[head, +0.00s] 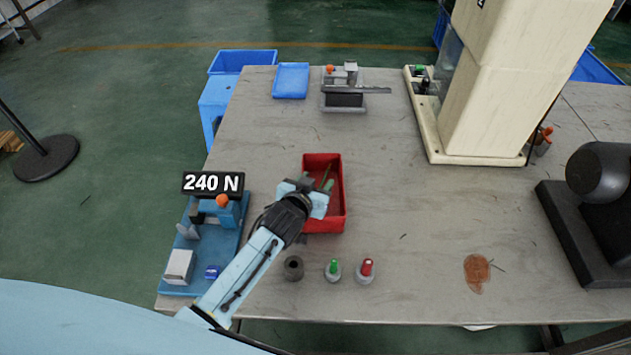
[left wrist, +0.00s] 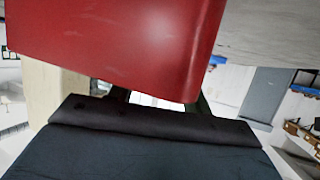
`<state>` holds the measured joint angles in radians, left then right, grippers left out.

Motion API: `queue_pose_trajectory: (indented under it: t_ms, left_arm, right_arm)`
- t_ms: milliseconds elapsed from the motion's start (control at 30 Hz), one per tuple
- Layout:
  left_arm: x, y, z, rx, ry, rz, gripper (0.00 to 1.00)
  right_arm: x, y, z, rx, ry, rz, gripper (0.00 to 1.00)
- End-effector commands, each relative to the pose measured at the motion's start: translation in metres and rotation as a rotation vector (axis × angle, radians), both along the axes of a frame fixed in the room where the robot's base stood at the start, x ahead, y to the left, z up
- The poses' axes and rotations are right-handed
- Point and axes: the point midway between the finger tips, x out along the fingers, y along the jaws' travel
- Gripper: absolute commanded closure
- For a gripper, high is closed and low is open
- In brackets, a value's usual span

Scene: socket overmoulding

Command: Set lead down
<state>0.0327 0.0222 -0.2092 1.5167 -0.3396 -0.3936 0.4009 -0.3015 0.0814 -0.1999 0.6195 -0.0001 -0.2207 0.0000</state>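A red tray (head: 338,212) stands on the table in the middle of the head view. My left gripper (head: 326,184) reaches over its left wall, with its fingers at the tray's inside. Small greenish pieces and a thin stick-like part show by the fingers; I cannot tell whether one is the lead, or whether it is held. In the left wrist view the red tray wall (left wrist: 120,45) fills the top and hides the fingertips. Only two dark finger bases show there, with a bright gap between them. My right gripper is not in view.
A blue board with a tester and a "240 N" display (head: 213,183) is left of the tray. A dark ring (head: 293,268), a green-topped button (head: 333,270) and a red-topped button (head: 366,270) stand in front. A cream machine (head: 510,90) stands at right. The table between is clear.

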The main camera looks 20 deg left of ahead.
Motion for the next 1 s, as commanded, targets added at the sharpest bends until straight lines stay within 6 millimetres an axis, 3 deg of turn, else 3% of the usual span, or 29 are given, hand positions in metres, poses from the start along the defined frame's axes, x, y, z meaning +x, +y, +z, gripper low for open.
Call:
queue_pose_trajectory:
  t_ms: [267,400,800,1000]
  left_arm:
    - [0.0,0.0,0.002,0.001,0.0,0.0,0.51]
    - [0.0,0.001,0.016,0.001,-0.002,0.001,0.51]
    - [-0.077,0.005,0.042,-0.001,0.002,0.0,0.51]
    - [-0.102,0.006,0.053,0.0,0.001,0.001,0.51]
  right_arm:
    - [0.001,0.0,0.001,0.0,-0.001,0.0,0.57]
    - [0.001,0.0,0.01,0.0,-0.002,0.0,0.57]
    - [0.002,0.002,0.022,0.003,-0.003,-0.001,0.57]
    - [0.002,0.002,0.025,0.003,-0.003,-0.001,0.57]
